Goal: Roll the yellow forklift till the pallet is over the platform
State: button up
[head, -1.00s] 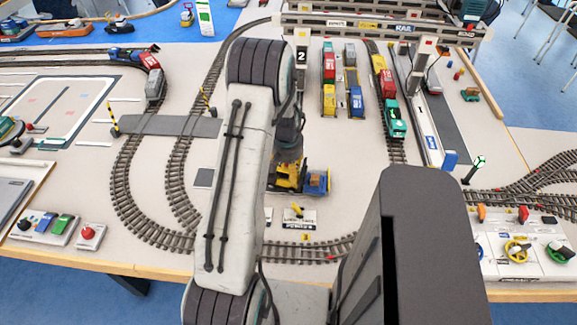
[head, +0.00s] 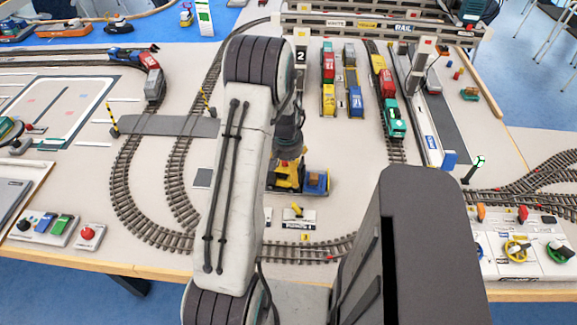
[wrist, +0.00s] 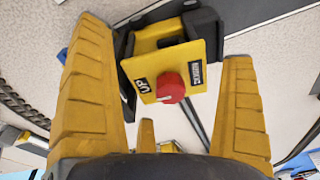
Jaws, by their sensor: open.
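The yellow forklift (head: 286,178) stands on the table just right of my arm, partly hidden by it, with a blue part (head: 317,182) at its right side. In the wrist view, a yellow body with a red knob (wrist: 170,87) and a label reading "UP" lies between and beyond my fingertips. My gripper (wrist: 178,45) is open, its yellow fingers apart on either side of this body, with no visible contact. In the head view my gripper is mostly hidden by the arm, close above the forklift. I cannot make out the pallet or the platform with certainty.
A small labelled stand (head: 299,217) lies just in front of the forklift. Curved track (head: 125,195) runs to the left, and train wagons (head: 355,80) stand behind. A control panel (head: 520,250) is at the right. Bare table lies right of the forklift.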

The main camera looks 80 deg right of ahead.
aim_at(287, 169)
notch_tip(287, 169, up, 11)
jog(key=a, duration=0.1)
jog(key=shift+a, duration=0.3)
jog(key=shift+f, duration=0.15)
